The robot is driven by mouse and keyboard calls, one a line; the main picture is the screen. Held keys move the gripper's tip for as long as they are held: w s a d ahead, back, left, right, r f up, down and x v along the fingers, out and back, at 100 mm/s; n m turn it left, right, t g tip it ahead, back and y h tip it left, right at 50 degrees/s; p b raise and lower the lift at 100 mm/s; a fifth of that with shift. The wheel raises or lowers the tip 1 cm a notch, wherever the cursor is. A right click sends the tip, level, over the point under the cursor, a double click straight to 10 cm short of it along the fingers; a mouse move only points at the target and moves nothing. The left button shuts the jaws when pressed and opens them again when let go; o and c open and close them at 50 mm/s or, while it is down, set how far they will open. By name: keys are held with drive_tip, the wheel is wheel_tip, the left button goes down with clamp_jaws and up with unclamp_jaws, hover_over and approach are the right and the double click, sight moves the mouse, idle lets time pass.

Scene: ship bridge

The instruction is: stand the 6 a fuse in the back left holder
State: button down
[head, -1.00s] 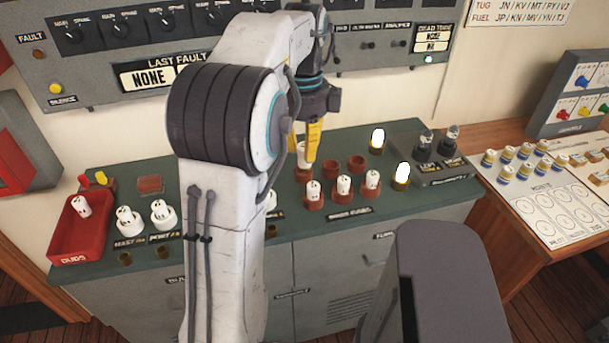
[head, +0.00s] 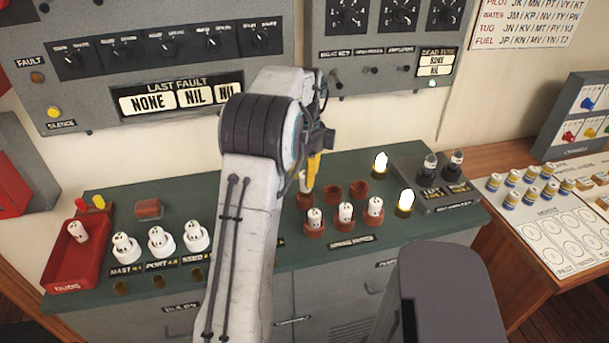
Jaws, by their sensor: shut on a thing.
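My gripper (head: 314,170), with yellow fingers, is at the rear of the green console top, partly behind my own arm. It is shut on a white fuse (head: 304,184), of which only a part shows; any rating marking on it is not readable. The fuse is upright, at the back left holder (head: 304,201), a red-brown ring. I cannot tell whether its lower end is seated in the ring or just above it. The back middle holder (head: 333,193) and back right holder (head: 358,189) are empty.
Front holders carry white fuses (head: 345,212). Lit lamps (head: 405,202) stand to the right, near a grey box with dark tubes (head: 428,168). White lamp sockets (head: 160,242) and a red duds tray (head: 72,262) are at left.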

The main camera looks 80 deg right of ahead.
sight(304, 172)
drive_tip(key=shift+w+d+f+p, duration=0.2)
drive_tip(key=shift+d+f, duration=0.3)
drive_tip(key=shift+d, duration=0.25)
drive_tip(key=shift+w+d+f+p, duration=0.15)
drive_tip(key=shift+d+f, duration=0.3)
drive_tip(key=shift+d, duration=0.3)
drive_tip(key=shift+f, duration=2)
drive_tip(key=shift+f, duration=0.35)
drive_tip(key=c, duration=1)
unclamp_jaws()
drive_tip(key=shift+c, duration=0.2)
